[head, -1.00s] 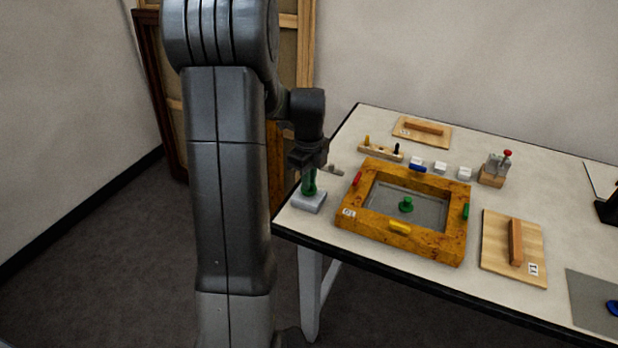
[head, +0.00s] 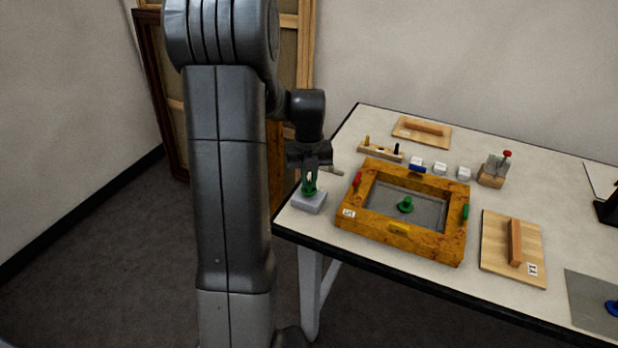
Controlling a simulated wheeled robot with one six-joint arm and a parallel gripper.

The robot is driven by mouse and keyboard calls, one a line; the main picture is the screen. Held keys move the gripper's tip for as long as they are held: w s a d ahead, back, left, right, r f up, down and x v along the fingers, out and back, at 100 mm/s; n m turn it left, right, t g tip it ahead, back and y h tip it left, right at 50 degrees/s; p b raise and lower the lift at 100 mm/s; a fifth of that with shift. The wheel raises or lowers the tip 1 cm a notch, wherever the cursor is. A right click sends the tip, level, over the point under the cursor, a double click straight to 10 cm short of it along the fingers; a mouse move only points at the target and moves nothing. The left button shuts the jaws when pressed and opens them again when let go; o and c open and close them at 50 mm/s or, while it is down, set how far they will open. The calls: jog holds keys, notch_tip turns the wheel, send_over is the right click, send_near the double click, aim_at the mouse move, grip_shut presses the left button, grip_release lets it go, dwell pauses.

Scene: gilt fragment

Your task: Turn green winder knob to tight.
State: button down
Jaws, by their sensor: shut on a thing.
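A green winder knob (head: 309,188) stands upright on a pale grey block (head: 308,202) at the table's left front corner. My gripper (head: 311,180) points down over it from above, with its fingers shut on the knob's upper part. The fingers hide some of the knob, and any tight mark is too small to make out.
A wooden frame (head: 357,233) with red, blue, yellow and green tabs lies right of the block, a second green knob (head: 405,205) inside it. Wooden boards (head: 495,254) and small white blocks (head: 438,168) lie around. The table's front edge is close to the grey block.

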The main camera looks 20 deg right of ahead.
aim_at(309, 182)
jog(key=shift+w+r+m, duration=0.1)
jog(key=shift+m, duration=0.2)
dwell(0.4)
jog(key=c, duration=1.5)
grip_release()
notch_tip(309, 182, up, 14)
jog(key=shift+f, duration=0.15)
notch_tip(309, 182, down, 14)
jog(key=shift+r, duration=0.1)
